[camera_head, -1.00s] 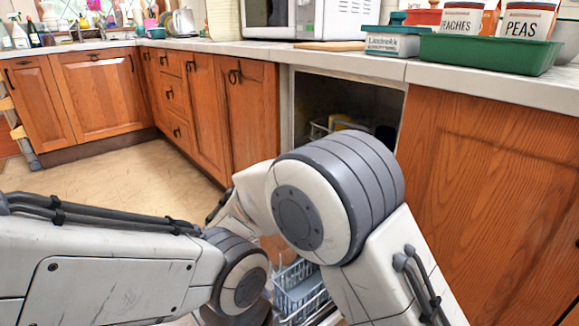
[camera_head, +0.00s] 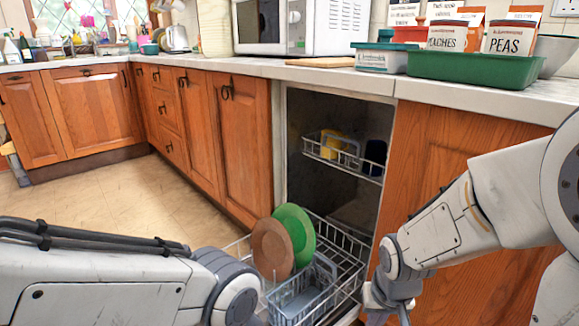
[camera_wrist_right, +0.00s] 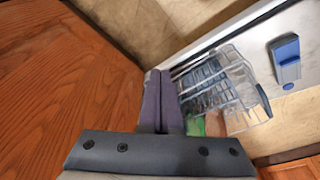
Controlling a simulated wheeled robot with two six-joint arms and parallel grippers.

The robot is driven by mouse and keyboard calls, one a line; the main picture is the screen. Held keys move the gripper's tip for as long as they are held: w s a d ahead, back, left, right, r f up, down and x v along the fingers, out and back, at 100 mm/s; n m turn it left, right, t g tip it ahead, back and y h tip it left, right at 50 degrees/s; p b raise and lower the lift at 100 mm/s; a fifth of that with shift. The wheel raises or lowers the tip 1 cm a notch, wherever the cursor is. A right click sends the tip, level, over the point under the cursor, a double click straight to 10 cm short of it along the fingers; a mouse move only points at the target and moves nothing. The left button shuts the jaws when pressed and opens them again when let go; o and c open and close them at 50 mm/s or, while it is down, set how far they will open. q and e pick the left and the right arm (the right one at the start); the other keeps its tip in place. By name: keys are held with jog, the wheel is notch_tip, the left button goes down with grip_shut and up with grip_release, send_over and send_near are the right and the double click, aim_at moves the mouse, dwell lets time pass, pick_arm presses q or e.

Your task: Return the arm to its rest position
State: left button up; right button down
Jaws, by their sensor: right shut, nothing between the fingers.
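My right arm comes in from the right in the head view, with its right gripper (camera_head: 385,298) low beside the open dishwasher and partly cut off by the bottom edge. In the right wrist view the two dark fingers of this gripper (camera_wrist_right: 162,102) are pressed together with nothing between them. They are over the side of the lower rack (camera_wrist_right: 215,85) and apart from the plates. My left arm crosses the lower left of the head view; its gripper is out of view.
The lower rack (camera_head: 345,258) is pulled out and holds a green plate (camera_head: 300,232), a brown plate (camera_head: 270,250) and a grey cutlery basket (camera_head: 300,298). The upper rack (camera_head: 345,160) holds a yellow cup and a dark cup. The open door (camera_wrist_right: 250,30) lies flat. Floor at left is clear.

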jog(key=s+a+r+n+g+y+p, duration=0.1)
jog(key=s+a+r+n+p, duration=0.3)
jog(key=s+a+r+p, duration=0.35)
jog(key=s+a+r+n+g+p, duration=0.1)
jog(key=s+a+r+n+p, duration=0.35)
jog(key=s+r, duration=0.45)
notch_tip(320, 180, up, 38)
jog(key=w+p, duration=0.1)
jog(key=p, duration=3.5)
jog(key=shift+p, duration=0.3)
